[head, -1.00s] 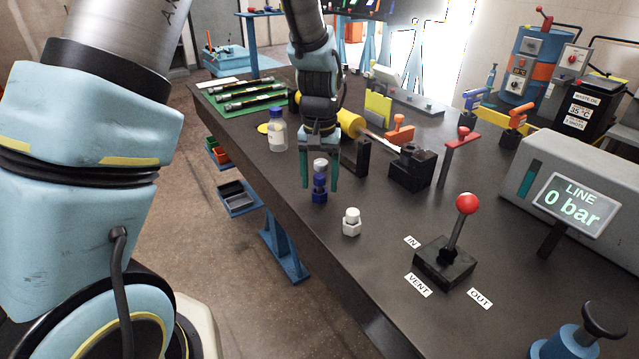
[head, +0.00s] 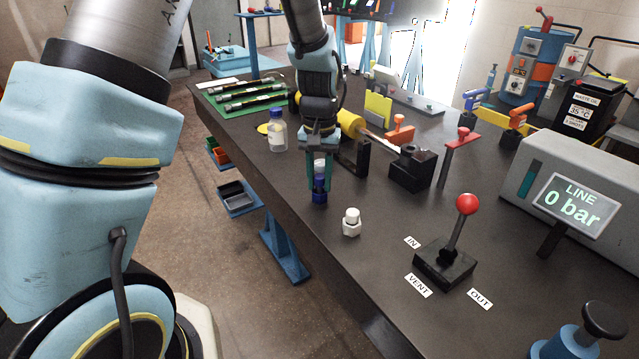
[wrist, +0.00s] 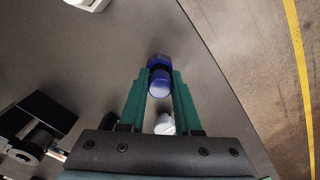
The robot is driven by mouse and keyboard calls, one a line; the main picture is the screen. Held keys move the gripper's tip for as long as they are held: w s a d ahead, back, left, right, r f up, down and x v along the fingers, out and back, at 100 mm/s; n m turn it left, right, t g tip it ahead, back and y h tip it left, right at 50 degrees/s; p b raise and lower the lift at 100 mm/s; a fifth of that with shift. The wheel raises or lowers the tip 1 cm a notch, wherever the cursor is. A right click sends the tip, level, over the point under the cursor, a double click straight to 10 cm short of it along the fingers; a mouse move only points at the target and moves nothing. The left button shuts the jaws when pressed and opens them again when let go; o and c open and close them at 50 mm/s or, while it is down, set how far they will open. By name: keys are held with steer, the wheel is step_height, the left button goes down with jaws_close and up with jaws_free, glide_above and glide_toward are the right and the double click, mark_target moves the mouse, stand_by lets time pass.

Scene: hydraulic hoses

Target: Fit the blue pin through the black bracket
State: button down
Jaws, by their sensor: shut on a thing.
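The blue pin (head: 319,196) stands upright on the bench, with a hex-shaped blue lower part and a whitish piece above it. In the wrist view the blue pin (wrist: 159,84) sits between the two green fingers. My gripper (head: 319,178) points down and is shut on the pin; it also shows in the wrist view (wrist: 162,88). The black bracket (head: 410,172) is a block to the right of my gripper, at the end of a silver rod. In the wrist view its dark shape (wrist: 38,118) is at the left, partly cut off.
A white hex-based plug (head: 351,224) stands just in front of the pin. A thin black upright (head: 363,158) stands between gripper and bracket. The bench edge is close at the left.

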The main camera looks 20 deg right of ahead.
mark_target(320, 176)
steer(key=shift+r, duration=0.1)
step_height(320, 176, up, 10)
steer(key=shift+f+b, duration=0.1)
steer(key=shift+b, duration=0.9)
steer(key=shift+p, duration=0.3)
